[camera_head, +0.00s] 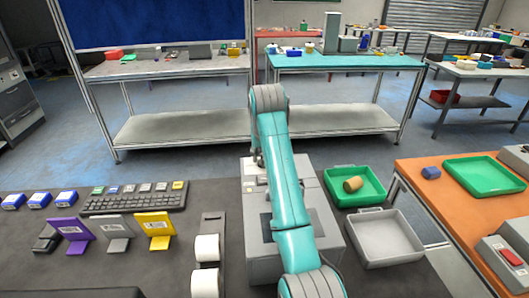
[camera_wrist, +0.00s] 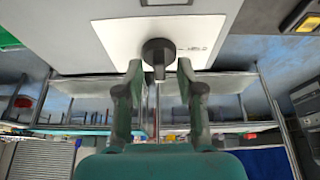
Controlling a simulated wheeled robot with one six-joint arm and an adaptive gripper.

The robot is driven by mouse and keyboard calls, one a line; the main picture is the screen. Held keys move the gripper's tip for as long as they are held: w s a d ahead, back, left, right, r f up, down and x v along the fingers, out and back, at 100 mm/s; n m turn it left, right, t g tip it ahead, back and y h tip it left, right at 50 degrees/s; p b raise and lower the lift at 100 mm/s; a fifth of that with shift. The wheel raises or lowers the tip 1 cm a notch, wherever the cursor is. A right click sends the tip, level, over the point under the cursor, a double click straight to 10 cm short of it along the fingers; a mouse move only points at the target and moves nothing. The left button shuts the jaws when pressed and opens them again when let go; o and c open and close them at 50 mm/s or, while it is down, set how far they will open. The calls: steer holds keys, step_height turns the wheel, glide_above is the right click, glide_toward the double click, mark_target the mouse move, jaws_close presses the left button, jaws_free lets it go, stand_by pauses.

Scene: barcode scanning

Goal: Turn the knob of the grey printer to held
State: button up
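The grey printer (camera_head: 318,205) stands on the dark table under my arm, which hides part of it in the head view. In the wrist view its white panel (camera_wrist: 112,38) carries a round dark knob (camera_wrist: 158,52) with a narrow grip pointing down the picture. My gripper (camera_wrist: 159,68) is open, with one finger on each side of the knob's lower part. Gaps show between the fingers and the knob. In the head view the knob cannot be made out and the fingers are mostly hidden by my arm.
A green tray (camera_head: 338,198) with a brown cylinder (camera_head: 353,184) and a grey tray (camera_head: 408,258) are right of the printer. Left are white label rolls (camera_head: 206,249), coloured stands (camera_head: 156,228) and a keyboard (camera_head: 135,203). An orange table (camera_head: 440,205) stands at right.

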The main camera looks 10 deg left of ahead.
jaws_close()
steer(key=shift+n, duration=0.4)
steer(key=n, duration=0.1)
steer(key=n+y, duration=0.1)
steer(key=n, duration=0.1)
steer(key=shift+w+d+n+g+y, duration=0.1)
steer(key=shift+d+n+g+y, duration=0.05)
steer(key=shift+n+g+y, duration=0.15)
steer(key=n+g+y, duration=0.1)
steer(key=n, duration=0.3)
steer(key=shift+n, duration=0.3)
steer(key=n+g, duration=0.1)
steer(key=n, duration=0.1)
steer(key=n+g, duration=0.1)
steer(key=n, duration=0.2)
steer(key=shift+w+y, duration=0.15)
steer(key=shift+y, duration=0.25)
steer(key=shift+n+g, duration=0.9)
steer(key=shift+n, duration=1)
